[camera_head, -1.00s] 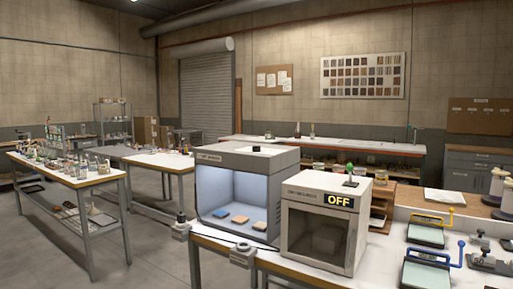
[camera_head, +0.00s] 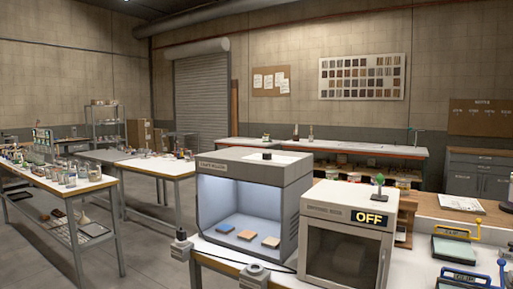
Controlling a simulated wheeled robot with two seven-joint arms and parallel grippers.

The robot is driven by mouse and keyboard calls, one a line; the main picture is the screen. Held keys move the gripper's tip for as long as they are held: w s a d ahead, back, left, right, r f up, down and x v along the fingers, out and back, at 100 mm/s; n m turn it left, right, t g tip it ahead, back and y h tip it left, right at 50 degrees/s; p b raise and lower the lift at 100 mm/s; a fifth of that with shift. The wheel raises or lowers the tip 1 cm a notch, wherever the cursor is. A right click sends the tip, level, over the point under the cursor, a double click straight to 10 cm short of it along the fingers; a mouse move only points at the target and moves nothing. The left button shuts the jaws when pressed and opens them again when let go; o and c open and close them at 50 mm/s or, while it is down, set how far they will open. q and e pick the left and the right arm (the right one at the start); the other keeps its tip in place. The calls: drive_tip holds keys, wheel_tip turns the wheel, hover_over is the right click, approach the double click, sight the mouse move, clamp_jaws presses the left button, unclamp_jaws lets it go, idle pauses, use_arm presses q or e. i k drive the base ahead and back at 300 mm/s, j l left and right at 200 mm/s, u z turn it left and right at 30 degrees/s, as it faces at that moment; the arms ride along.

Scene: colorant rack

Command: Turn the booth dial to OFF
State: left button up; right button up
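The light booth (camera_head: 252,205) is a grey box with an open, lit front, standing on the white table in the head view. Several small panels, blue and tan, lie on its floor. A small grey box with a dark knob (camera_head: 180,240) sits at the table's left edge beside the booth. A second grey control box (camera_head: 254,272) sits at the front edge below the booth. I cannot read the dial markings on either. Neither of my grippers is in view.
A white oven-like cabinet (camera_head: 345,238) with a yellow OFF display (camera_head: 370,218) stands right of the booth. Framed trays with blue and yellow handles lie farther right. A bench with glassware (camera_head: 62,185) stands left; open floor (camera_head: 150,262) lies between it and the booth table.

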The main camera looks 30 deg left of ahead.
sight(267, 156)
drive_tip(key=i+j, duration=0.15)
drive_tip(key=j, duration=0.25)
drive_tip(key=i+j, duration=0.15)
drive_tip(key=j, duration=0.2)
drive_tip(key=i+j, duration=0.15)
drive_tip(key=j, duration=0.25)
drive_tip(key=i+j, duration=0.15)
drive_tip(key=j, duration=0.2)
drive_tip(key=i+j, duration=0.15)
drive_tip(key=j, duration=0.25)
drive_tip(key=i+j, duration=0.15)
drive_tip(key=j, duration=0.2)
drive_tip(key=i+j, duration=0.15)
drive_tip(key=j, duration=0.25)
